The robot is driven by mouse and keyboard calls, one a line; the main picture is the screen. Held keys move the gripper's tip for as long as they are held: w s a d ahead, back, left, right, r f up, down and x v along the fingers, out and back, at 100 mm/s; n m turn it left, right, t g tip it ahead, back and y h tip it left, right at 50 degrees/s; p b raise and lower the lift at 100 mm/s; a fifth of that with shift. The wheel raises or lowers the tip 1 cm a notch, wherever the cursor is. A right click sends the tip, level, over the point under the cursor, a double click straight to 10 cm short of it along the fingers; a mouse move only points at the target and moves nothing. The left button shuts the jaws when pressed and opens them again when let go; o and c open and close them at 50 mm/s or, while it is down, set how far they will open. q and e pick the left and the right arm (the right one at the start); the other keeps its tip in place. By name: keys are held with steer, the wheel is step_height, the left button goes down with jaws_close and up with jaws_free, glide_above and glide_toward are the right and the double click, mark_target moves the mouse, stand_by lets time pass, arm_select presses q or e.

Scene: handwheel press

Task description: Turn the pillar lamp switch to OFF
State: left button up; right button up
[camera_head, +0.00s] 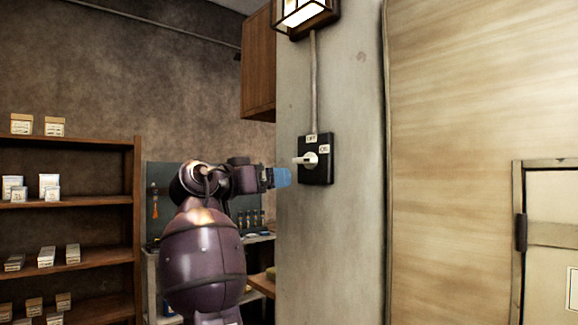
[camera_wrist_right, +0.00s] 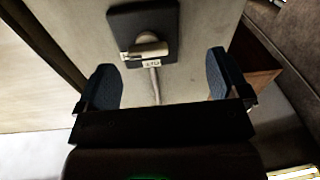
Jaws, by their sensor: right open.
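The pillar lamp switch (camera_head: 315,172) is a black square plate on the pillar with a pale lever (camera_head: 306,159). In the head view the lever lies roughly level, its free end to the left. My right gripper (camera_head: 281,177) has blue fingers and is just left of the switch. The right wrist view shows its fingers (camera_wrist_right: 164,88) spread and empty, with the switch plate (camera_wrist_right: 160,20) beyond, apart from them. My left gripper is not in view.
The lit pillar lamp (camera_head: 303,14) hangs above the switch, joined by a conduit (camera_head: 313,80). The pillar (camera_head: 345,230) is bare below. A wooden cabinet (camera_head: 258,65) is behind left. A shelf (camera_head: 70,203) with small boxes stands at the far left. A door (camera_head: 548,240) is right.

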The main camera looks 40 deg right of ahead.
steer(key=m+g, duration=0.2)
glide_toward(301, 159)
steer(key=d, duration=0.6)
steer(key=d+b, duration=0.1)
steer(key=d, duration=0.3)
steer(key=shift+w+d+r, duration=0.1)
steer(key=shift+w, duration=0.3)
steer(key=c, duration=0.9)
